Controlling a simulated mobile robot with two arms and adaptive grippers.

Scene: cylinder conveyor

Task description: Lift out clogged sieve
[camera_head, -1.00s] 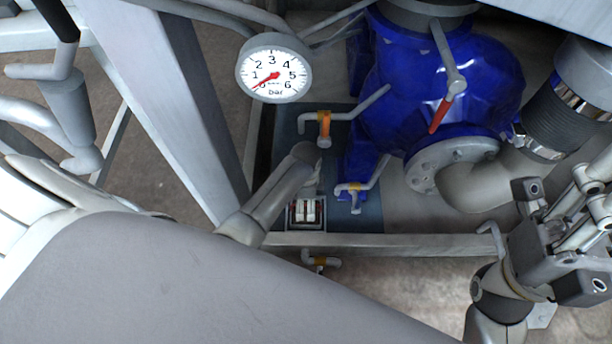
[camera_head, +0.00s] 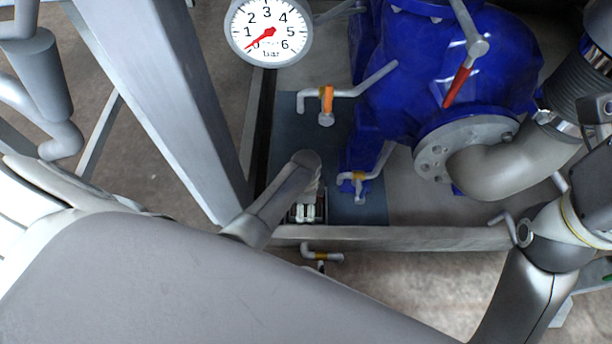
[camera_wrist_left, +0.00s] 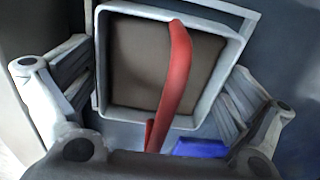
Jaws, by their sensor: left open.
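The sieve (camera_wrist_left: 130,62) fills the middle of the left wrist view as a square pale frame around a brown surface. A curved red handle (camera_wrist_left: 177,75) stands up across it. My left gripper (camera_wrist_left: 155,88) is open, with one finger on each side of the frame and the handle between them, not clasped. In the head view my left gripper (camera_head: 314,188) points down over the small square housing (camera_head: 307,214), which it partly hides. The sieve itself is mostly hidden there. Part of my right arm shows at the right edge; its gripper is cut off or unclear.
A blue pump body (camera_head: 430,85) with grey pipes stands right of the housing. Small valve levers (camera_head: 327,105) and (camera_head: 358,178) are close by. A pressure gauge (camera_head: 270,32) and a slanted metal post (camera_head: 165,100) stand to the left. A frame rail (camera_head: 400,238) runs in front.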

